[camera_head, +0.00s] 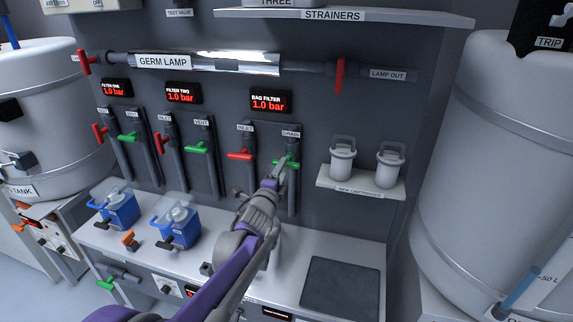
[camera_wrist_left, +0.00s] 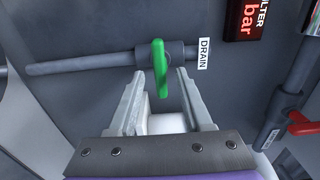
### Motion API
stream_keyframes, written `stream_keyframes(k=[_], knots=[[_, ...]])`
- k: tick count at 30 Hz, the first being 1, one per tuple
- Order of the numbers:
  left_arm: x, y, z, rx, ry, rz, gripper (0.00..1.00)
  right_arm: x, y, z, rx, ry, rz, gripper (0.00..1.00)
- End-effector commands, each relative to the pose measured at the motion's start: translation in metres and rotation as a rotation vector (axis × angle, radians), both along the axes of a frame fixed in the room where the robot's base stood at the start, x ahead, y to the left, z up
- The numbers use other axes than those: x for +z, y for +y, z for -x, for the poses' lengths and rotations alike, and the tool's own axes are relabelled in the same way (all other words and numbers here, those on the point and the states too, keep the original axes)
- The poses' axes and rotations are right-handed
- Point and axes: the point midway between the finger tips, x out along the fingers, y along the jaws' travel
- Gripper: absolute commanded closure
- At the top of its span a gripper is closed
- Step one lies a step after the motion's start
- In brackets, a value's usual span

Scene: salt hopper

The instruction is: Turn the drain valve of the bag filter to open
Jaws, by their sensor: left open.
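The drain valve's green handle (camera_head: 287,161) sits on the vertical pipe under the DRAIN label, below the bag filter display (camera_head: 270,101), which reads 1.0 bar. The handle lies across its pipe. My left gripper (camera_head: 281,174) is open just in front of it and hides part of the pipe. In the left wrist view the green handle (camera_wrist_left: 160,68) appears between the two fingertips of the open gripper (camera_wrist_left: 161,76). Gaps show on both sides of the handle. I cannot tell how deep it is between the fingers. My right gripper is not in view.
The red inlet handle (camera_head: 240,155) is close on the left. A shelf (camera_head: 360,187) with two white cartridges is on the right. Blue-based units (camera_head: 176,228) stand on the bench at left. A dark mat (camera_head: 341,285) lies bare at right.

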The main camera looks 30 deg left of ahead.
Motion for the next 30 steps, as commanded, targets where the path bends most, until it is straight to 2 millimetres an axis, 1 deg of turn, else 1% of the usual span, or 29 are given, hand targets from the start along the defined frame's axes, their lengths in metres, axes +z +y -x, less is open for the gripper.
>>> stream_keyframes(k=[1,3,7,11,18,19,20,21,23,24,27,30], knots=[[0.000,0.002,-0.010,-0.001,0.000,0.001,0.50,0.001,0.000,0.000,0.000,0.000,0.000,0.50],[0.000,0.004,-0.020,-0.001,0.000,0.001,0.50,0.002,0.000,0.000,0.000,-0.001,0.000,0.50],[0.000,0.007,-0.033,-0.001,0.000,0.001,0.50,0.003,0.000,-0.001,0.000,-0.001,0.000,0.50],[0.000,0.009,-0.039,0.000,0.000,0.002,0.50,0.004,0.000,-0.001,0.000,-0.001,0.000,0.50],[0.000,0.009,-0.039,0.000,0.001,0.002,0.50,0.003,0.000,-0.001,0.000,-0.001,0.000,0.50],[0.000,0.009,-0.039,0.000,0.001,0.002,0.52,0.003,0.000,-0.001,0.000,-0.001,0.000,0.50],[0.000,0.009,-0.039,0.000,0.001,0.002,0.57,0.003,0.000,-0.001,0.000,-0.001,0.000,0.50],[0.000,0.009,-0.039,0.000,0.001,0.002,0.64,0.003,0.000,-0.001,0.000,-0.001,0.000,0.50],[0.000,0.009,-0.039,0.000,0.001,0.002,0.75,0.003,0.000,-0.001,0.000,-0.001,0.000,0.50],[0.000,0.009,-0.039,0.000,0.001,0.002,0.82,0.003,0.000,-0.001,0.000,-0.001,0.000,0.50],[0.000,0.009,-0.039,0.000,0.001,0.002,1.00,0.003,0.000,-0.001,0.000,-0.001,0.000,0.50],[0.000,0.009,-0.039,0.000,0.001,0.002,1.00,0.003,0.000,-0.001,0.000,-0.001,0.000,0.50]])
